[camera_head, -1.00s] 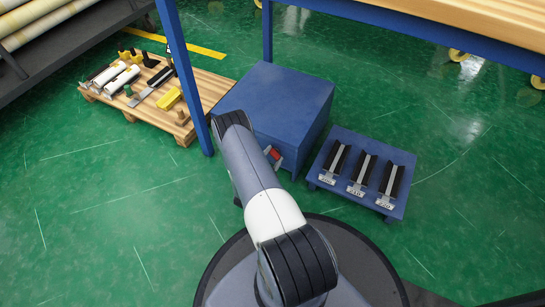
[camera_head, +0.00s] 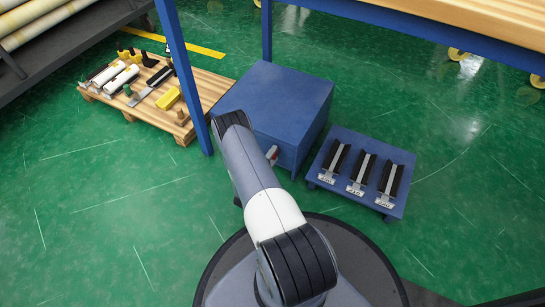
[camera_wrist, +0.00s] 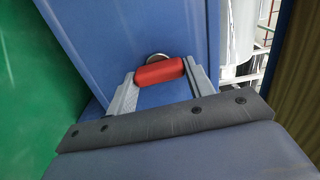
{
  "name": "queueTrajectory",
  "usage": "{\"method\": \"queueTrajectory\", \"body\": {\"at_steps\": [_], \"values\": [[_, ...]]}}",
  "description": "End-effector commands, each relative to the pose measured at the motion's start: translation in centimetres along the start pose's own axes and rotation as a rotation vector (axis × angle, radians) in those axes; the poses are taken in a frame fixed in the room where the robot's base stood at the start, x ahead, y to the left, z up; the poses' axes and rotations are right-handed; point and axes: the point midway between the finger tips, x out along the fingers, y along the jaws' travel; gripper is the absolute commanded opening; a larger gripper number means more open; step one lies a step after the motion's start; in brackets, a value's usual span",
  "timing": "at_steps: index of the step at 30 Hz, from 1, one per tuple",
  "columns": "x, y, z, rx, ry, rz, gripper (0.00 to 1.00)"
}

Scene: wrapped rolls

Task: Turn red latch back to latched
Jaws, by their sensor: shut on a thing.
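The red latch (camera_wrist: 158,72) is a short rounded red bar in front of a silver round piece on the face of the blue box (camera_head: 275,105). In the wrist view it lies nearly level, slightly tilted, between the two grey fingers of my gripper (camera_wrist: 160,78), which are shut on it. The same blue face (camera_wrist: 125,35) fills the middle of the wrist view.
A low blue rack (camera_head: 335,188) with several black cradles stands right of the box. A wooden pallet (camera_head: 190,128) with rolls and tools lies to the left, past a blue table leg (camera_head: 186,80). Green floor (camera_head: 110,210) is clear at the lower left.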

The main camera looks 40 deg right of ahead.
Motion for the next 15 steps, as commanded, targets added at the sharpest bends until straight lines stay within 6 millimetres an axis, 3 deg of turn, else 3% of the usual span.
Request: {"method": "queueTrajectory", "body": {"at_steps": [15], "values": [[-0.02, 0.09, 0.00, 0.071, -0.001, 0.001, 0.27]]}}
